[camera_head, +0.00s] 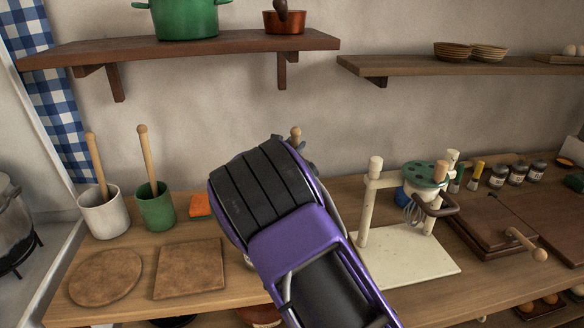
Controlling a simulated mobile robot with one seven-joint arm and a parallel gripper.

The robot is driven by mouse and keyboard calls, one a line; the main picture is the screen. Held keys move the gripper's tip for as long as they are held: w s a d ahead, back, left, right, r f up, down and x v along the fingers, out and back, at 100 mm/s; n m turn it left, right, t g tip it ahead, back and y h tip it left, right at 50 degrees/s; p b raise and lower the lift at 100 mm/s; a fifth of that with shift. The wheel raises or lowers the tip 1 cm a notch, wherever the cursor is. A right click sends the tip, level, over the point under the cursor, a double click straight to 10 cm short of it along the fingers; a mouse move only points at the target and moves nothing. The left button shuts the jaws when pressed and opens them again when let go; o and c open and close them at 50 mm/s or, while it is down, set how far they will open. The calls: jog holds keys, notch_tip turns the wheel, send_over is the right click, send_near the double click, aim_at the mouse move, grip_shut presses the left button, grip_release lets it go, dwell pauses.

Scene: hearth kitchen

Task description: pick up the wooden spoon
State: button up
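My purple and black arm reaches over the counter in the middle of the head view. Only a small dark grey part of my gripper (308,150) shows past the arm's far end; its fingers are mostly hidden. The tip of a wooden handle (296,134) sticks up right beside it, and I cannot tell whether it is held or stands behind. Two more upright wooden handles show at the left: one (96,163) in a white crock (105,217), one (146,158) in a green cup (157,211). The handles' lower ends are hidden, so I cannot tell which is the wooden spoon.
A cream stand (405,268) with posts is right of my arm. Dark wooden boards (485,222) and several jars (516,174) lie farther right. Round (106,277) and square (189,269) boards lie front left. Shelves (180,48) hang above; a stove pot (12,220) is far left.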

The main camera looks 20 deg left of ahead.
grip_shut()
